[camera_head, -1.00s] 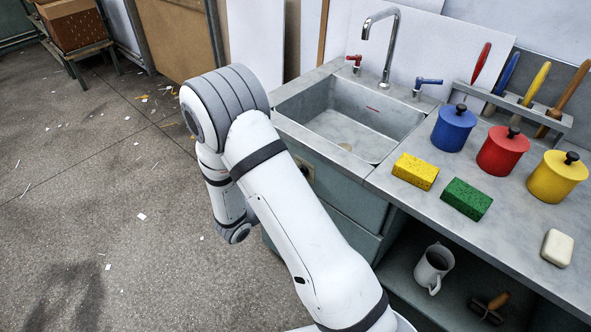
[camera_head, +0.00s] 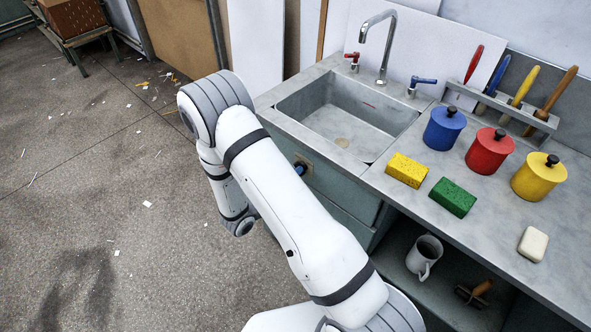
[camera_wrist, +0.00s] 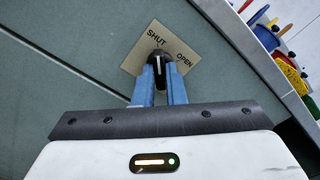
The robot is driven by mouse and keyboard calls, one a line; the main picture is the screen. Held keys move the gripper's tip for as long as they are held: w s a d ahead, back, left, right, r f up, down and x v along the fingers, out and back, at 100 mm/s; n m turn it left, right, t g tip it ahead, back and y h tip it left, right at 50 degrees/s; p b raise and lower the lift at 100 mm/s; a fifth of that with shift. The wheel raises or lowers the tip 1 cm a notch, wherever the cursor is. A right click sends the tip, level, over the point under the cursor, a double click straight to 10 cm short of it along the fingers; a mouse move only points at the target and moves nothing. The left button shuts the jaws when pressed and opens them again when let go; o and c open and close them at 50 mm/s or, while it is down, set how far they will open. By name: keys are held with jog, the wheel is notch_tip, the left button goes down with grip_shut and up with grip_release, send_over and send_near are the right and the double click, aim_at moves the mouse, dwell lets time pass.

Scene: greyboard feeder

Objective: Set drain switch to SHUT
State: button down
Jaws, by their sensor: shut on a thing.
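The drain switch (camera_wrist: 158,64) is a black knob with a white line, on a tan plate (camera_wrist: 138,62) lettered SHUT and OPEN. In the wrist view the line runs nearly up and down the picture, roughly in line with SHUT; OPEN is to its right. My gripper (camera_wrist: 161,72) is shut on the knob, with a blue finger on each side of it. In the head view the tan plate (camera_head: 307,160) shows on the cabinet front below the sink, beside my arm. My arm hides most of my gripper there.
The sink (camera_head: 345,115) with its tap is set in the grey counter. Sponges (camera_head: 407,170), coloured pots (camera_head: 489,151) and a white block (camera_head: 533,244) stand on the counter. A mug (camera_head: 424,256) and a brush are on the shelf below.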

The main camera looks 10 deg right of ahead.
jog(key=shift+w+a+n, duration=0.15)
jog(key=shift+a+n, duration=0.05)
jog(key=shift+n, duration=0.1)
jog(key=c, duration=1.7)
grip_release()
jog(key=shift+o, duration=1.1)
jog(key=v, duration=0.8)
jog(key=shift+d, duration=0.15)
